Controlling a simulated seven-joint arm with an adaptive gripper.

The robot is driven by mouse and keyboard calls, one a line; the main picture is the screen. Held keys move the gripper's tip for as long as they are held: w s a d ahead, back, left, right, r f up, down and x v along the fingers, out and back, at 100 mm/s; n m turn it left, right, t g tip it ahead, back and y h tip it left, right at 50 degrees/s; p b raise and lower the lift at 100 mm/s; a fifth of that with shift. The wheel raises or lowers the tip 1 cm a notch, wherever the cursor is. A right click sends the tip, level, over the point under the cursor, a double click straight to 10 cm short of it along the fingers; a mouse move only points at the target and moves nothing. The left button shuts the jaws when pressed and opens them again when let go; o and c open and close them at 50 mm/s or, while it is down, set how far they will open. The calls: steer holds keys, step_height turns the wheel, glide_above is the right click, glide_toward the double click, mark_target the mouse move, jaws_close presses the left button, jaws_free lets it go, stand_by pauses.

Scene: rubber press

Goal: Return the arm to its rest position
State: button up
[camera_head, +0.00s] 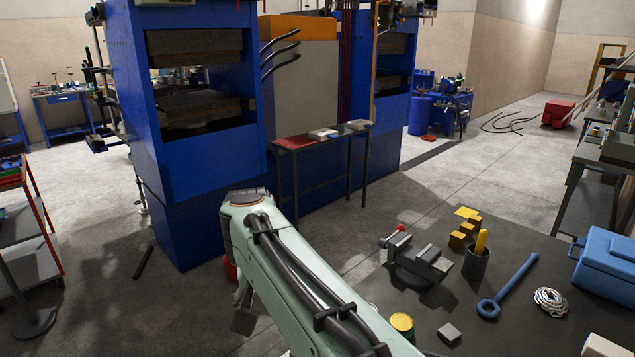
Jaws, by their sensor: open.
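My pale green arm reaches from the bottom middle up and left over the floor, with black cables along it. Its far joint is by the foot of the blue press, and the arm bends down out of sight there. A dark grey part of my gripper (243,315) shows at the left edge of the arm, low over the floor. Most of my gripper is hidden behind the arm link. The gripper is open, and no held thing shows. It is apart from the workbench (510,265) at the right.
The blue press (200,205) stands close behind the arm's far joint. A small black table (325,145) stands beside it. The workbench holds a vise (418,262), a blue wrench (508,285), a cup (476,263) and a blue box (607,263). A trolley (30,240) stands left. Floor between is mostly clear.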

steer(key=s+d+r+m, duration=0.1)
steer(key=s+d, duration=0.5)
steer(key=d, duration=0.2)
steer(key=s+d+r+m, duration=0.1)
steer(key=s+d+m, duration=0.1)
steer(key=s+d, duration=0.55)
steer(key=s+d+f+n+g, duration=0.1)
steer(key=s+f+g, duration=0.2)
steer(key=s+f, duration=0.6)
steer(key=s, duration=0.4)
steer(key=shift+d+f, duration=0.25)
steer(key=shift+d, duration=0.1)
steer(key=shift+w+n, duration=0.1)
steer(key=shift+n, duration=0.2)
stand_by(0.3)
